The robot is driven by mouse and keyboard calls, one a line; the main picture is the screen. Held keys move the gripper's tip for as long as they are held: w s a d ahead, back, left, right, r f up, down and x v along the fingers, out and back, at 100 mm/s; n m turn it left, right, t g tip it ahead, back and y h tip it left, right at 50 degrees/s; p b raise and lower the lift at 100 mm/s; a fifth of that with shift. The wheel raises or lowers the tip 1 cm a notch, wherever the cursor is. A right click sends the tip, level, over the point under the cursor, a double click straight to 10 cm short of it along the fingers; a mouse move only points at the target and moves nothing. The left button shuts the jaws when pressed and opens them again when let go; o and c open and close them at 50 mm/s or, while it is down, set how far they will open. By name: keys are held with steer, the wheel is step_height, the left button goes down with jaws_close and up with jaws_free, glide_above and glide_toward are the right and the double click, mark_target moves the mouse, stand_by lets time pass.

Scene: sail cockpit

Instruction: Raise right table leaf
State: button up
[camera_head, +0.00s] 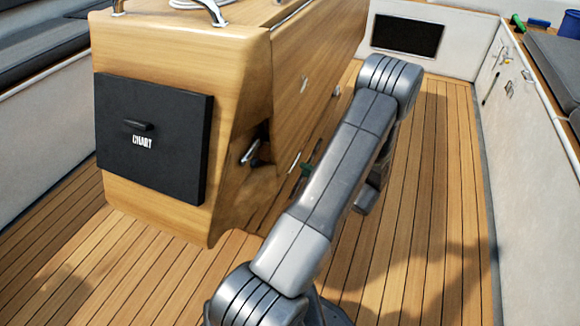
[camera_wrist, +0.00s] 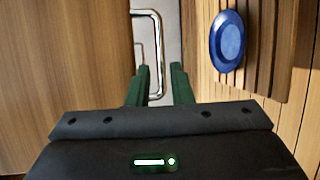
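The wooden table (camera_head: 180,60) stands at the centre left in the head view, with its right leaf (camera_head: 325,65) hanging down along its right side. My gripper (camera_head: 306,170) shows small and dark green low beside that side, partly hidden by my arm. In the wrist view its two green fingers (camera_wrist: 159,85) are apart, with a gap between them. A chrome bar handle (camera_wrist: 159,50) extends into this gap on a pale grey strip. I cannot tell whether the fingers touch it. A wooden panel (camera_wrist: 65,60) fills the left of that view.
A black CHART box (camera_head: 152,140) is on the table's near end. Slatted deck (camera_head: 425,200) lies open to the right, bounded by a white bench wall (camera_head: 535,170). Cushions (camera_head: 40,45) line the left. A blue disc (camera_wrist: 229,41) sits on slatted wood.

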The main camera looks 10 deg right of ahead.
mark_target(294, 164)
steer(key=b+x, duration=0.1)
steer(key=x, duration=0.5)
steer(key=shift+w+a+f, duration=0.1)
steer(key=shift+w+a, duration=0.05)
steer(key=shift+w, duration=0.2)
jaws_close()
